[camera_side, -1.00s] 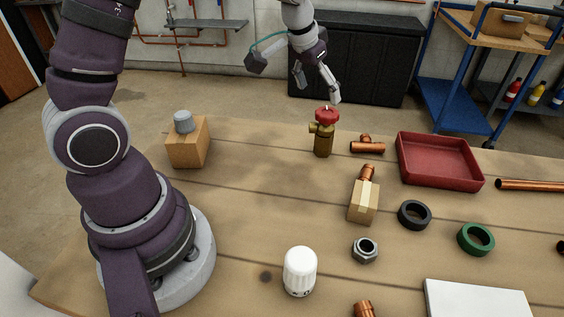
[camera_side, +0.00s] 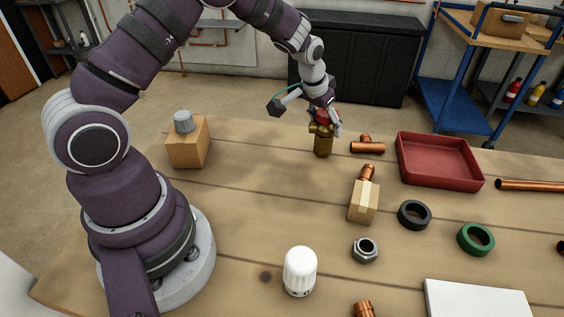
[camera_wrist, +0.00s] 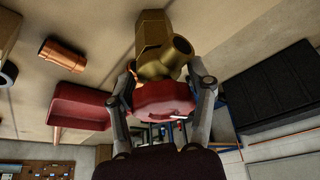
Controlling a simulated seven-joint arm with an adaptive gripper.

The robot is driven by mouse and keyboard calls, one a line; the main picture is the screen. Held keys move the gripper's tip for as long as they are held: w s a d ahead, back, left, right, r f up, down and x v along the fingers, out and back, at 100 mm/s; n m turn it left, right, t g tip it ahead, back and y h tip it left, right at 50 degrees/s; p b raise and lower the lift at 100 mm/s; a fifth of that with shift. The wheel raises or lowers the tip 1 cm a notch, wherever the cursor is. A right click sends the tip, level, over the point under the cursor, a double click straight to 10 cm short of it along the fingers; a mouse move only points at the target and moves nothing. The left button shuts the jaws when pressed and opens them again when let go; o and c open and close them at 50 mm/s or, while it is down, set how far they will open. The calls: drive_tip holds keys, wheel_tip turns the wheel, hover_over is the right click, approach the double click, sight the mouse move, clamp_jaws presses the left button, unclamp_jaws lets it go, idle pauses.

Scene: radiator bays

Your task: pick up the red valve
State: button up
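The red valve is a brass body (camera_side: 322,146) with a red round handle (camera_side: 324,116) on top, standing upright at the back of the wooden table. My gripper (camera_side: 332,122) is down at the handle and partly hides it. In the wrist view the red handle (camera_wrist: 163,100) lies between the two fingers of my gripper (camera_wrist: 165,88), with the brass body (camera_wrist: 160,48) beyond. The fingers stand apart on either side of the handle and look open. Whether either finger touches the handle is hard to tell.
A copper tee (camera_side: 367,145) and a red tray (camera_side: 440,160) are right of the valve. A wooden block with a copper fitting (camera_side: 363,202) is nearer the front. A wooden block with a grey knob (camera_side: 187,146) stands at the left. The table between them is clear.

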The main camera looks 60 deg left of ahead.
drive_tip(key=c, duration=0.7)
drive_tip(key=shift+c, duration=0.2)
drive_tip(key=shift+r, duration=0.1)
